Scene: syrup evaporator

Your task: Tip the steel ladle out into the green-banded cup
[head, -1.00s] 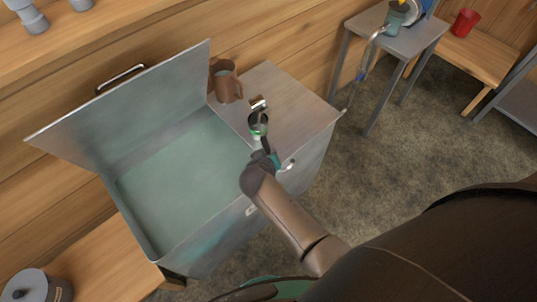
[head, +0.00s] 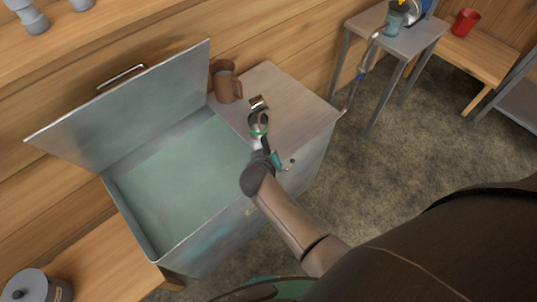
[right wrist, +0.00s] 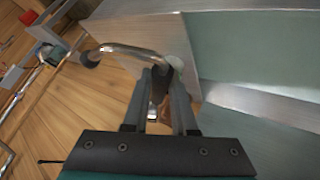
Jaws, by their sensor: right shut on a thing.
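The green-banded cup (head: 260,131) stands on the steel top beside the open tank in the head view, and its green band shows on its near side. My right gripper (head: 267,151) is just on the near side of the cup, shut on the steel ladle. In the right wrist view, the right gripper (right wrist: 162,75) closes on a dark grip, and a curved steel rod with a dark knob (right wrist: 115,49) reaches left from it. The ladle's bowl is hard to make out. A grey rounded rim shows at the cup's mouth. My left gripper is not in view.
The open tank (head: 109,187) with pale green liquid lies left of the cup, its lid (head: 130,105) raised. A brown mug (head: 229,86) and a small metal piece (head: 258,102) stand behind the cup. A grey side table (head: 415,45) and a red cup (head: 465,22) are farther right.

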